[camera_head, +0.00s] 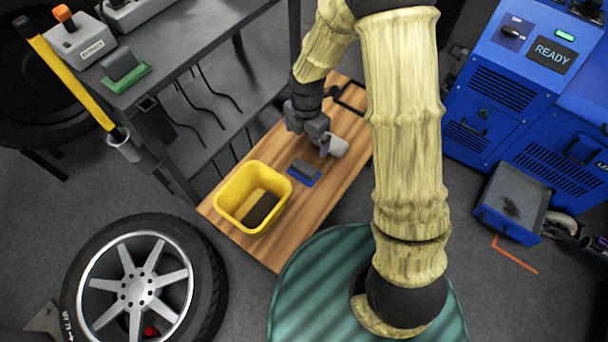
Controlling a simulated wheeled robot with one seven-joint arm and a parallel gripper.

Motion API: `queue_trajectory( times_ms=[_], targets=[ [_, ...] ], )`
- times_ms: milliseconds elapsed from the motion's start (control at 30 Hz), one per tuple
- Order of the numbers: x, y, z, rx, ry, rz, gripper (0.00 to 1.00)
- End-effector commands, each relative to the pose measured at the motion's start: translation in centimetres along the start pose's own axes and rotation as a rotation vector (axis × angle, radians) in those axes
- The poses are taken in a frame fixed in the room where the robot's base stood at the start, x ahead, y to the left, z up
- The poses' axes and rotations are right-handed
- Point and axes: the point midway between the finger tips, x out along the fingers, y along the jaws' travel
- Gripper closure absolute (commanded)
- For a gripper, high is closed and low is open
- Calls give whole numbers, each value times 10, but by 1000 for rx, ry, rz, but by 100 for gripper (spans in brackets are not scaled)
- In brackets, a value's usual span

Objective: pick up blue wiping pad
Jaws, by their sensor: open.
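The blue wiping pad (315,181) lies on the wooden board, with a dark grey block-shaped grip on its top. It sits just right of the yellow bin. My gripper (325,150) is open, above and slightly right of the pad in the picture, and apart from it. A pale, rounded piece shows right beside the fingers; I cannot tell whether it is part of my gripper or a separate thing. The fingertips are small and partly hidden.
A yellow bin (232,184) with something dark inside stands on the wooden board (222,220). A green pad (127,83) with a grey grip is on the dark bench (180,42). A wheel (140,285) is lower left, a blue machine (500,85) at right.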

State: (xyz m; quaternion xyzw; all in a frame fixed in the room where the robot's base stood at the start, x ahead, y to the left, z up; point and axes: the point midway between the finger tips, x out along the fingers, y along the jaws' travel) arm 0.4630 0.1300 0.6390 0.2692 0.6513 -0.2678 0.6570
Motion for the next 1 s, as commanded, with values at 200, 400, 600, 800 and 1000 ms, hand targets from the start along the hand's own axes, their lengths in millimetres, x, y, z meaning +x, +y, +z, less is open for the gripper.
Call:
queue_trajectory(
  times_ms=[200, 400, 600, 800, 1000],
  targets=[
    [14, 8, -4, -124, 8, -5, 0],
    [13, 8, -4, -120, 8, -5, 0],
    [31, 7, -4, -118, 9, -8, 0],
    [67, 6, -5, -119, 9, -9, 0],
    [102, 6, -4, -117, 9, -8, 0]
  ],
)
